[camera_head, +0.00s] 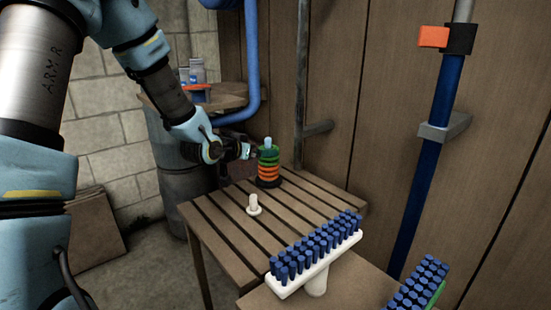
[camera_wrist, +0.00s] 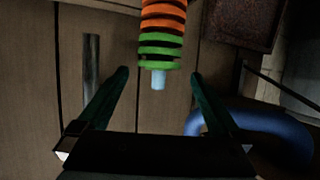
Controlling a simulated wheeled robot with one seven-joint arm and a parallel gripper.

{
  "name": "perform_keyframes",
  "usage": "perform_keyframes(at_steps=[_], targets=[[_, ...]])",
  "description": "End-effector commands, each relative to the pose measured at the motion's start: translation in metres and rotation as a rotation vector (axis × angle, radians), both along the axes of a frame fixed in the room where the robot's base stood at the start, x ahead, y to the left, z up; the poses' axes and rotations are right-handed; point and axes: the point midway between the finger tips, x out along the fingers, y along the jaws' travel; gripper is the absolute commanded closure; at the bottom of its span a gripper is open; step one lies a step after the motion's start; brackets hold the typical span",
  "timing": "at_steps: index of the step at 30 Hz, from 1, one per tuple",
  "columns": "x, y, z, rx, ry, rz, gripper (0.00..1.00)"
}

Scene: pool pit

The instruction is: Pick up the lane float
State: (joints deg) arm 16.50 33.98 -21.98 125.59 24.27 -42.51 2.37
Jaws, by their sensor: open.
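The lane float (camera_head: 268,168), a stack of green and orange discs around a pale blue core, stands upright on the slatted wooden table near its back edge. My gripper (camera_head: 246,151) is level with its upper part, just to its left. In the wrist view the float (camera_wrist: 161,38) enters from the top, with its pale blue end between my two dark green fingertips. My gripper (camera_wrist: 160,73) is open there, with a gap on both sides, and its fingers do not appear to touch the float.
A white peg-like piece (camera_head: 254,205) stands on the table (camera_head: 215,235). A blue pipe (camera_head: 252,60) runs behind my gripper.

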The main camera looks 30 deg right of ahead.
Motion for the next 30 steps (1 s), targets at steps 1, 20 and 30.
perform_keyframes(at_steps=[1,20,30], targets=[[0.004,-0.007,-0.003,0.001,0.003,0.0,0.0],[0.039,-0.067,-0.029,0.003,0.004,0.003,0.0],[0.044,-0.075,-0.033,0.003,0.003,0.004,0.0]])
